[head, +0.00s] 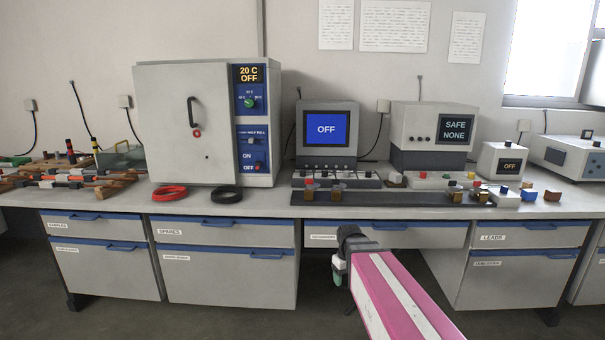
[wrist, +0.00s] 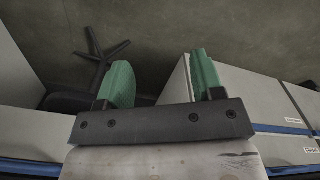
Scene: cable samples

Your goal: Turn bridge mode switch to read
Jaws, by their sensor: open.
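No switch in view carries a readable bridge label, so I cannot tell for certain which one is the bridge mode switch. A grey instrument (head: 327,140) with a blue screen reading OFF stands at mid-bench, with small controls below the screen. A small white box (head: 500,160) with a dark screen reading OFF stands further right. My gripper (head: 339,272) is in front of the bench, below the worktop edge and apart from both. In the wrist view my gripper (wrist: 163,78) has its green fingers spread, with nothing between them.
A large oven (head: 185,110) showing 20 C OFF stands at left. A unit (head: 433,130) reading SAFE NONE stands right of centre. A dark strip with blocks (head: 385,198) lies along the front edge. Red and black cable coils (head: 169,192) lie before the oven. Drawers (head: 230,270) are below.

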